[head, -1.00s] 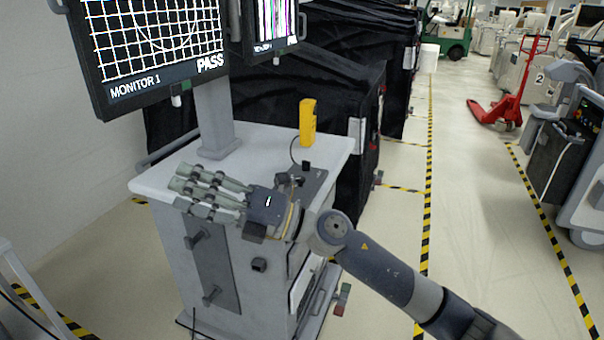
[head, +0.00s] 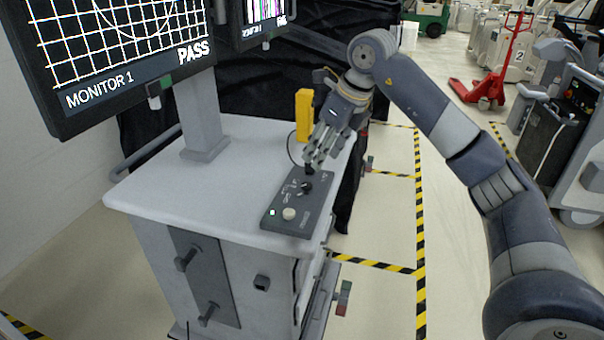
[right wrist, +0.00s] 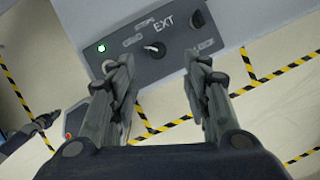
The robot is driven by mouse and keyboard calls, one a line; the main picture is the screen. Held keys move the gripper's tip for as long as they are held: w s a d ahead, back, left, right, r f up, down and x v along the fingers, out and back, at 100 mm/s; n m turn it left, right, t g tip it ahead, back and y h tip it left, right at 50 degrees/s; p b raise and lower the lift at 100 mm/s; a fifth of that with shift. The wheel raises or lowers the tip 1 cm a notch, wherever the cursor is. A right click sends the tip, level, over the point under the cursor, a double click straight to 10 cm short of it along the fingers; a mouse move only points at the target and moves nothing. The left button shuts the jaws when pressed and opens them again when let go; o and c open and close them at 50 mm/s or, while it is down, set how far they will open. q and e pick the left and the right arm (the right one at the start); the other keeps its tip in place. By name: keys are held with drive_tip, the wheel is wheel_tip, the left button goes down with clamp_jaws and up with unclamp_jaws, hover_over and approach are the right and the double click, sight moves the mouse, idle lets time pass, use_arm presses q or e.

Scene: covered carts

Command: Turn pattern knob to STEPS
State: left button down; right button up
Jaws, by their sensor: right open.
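The dark control panel (head: 275,223) lies on the grey cart top. Its black pattern knob (head: 305,187) sits mid-panel; in the right wrist view the knob (right wrist: 155,49) has labels around it, STEPS above and a large EXT to its upper right. A small pale mark shows on the knob, but I cannot tell its setting for sure. A second black knob (right wrist: 197,19) is at the panel's far end. My right gripper (head: 312,162) is open and empty over that far end, fingers pointing down; its fingers are apart, touching neither knob. My left gripper is not in view.
A green light (head: 272,212) and a pale round button (head: 288,214) are at the panel's near end. A yellow handheld device (head: 304,115) stands behind the panel. Monitor 1 (head: 115,60) overhangs the cart's left; its post (head: 200,120) rises from the top. Black curtain is behind.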

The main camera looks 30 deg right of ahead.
hover_over(307, 185)
drive_tip(key=s, duration=0.2)
drive_tip(key=f, duration=0.5)
drive_tip(key=shift+s+d+f+p, duration=0.1)
drive_tip(key=shift+d+f+p, duration=0.2)
drive_tip(key=shift+d, duration=0.1)
drive_tip(key=x, duration=0.2)
drive_tip(key=shift+w+f, duration=0.25)
drive_tip(key=shift+f, duration=0.05)
drive_tip(key=shift+w+a+f, duration=0.1)
drive_tip(key=shift+w+f, duration=0.05)
drive_tip(key=shift+f, duration=0.35)
drive_tip(key=shift+w+f, duration=0.1)
drive_tip(key=shift+f, duration=0.1)
drive_tip(key=shift+c, duration=0.5)
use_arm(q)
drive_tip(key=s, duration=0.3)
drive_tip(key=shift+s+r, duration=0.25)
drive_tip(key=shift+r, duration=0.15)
use_arm(e)
clamp_jaws()
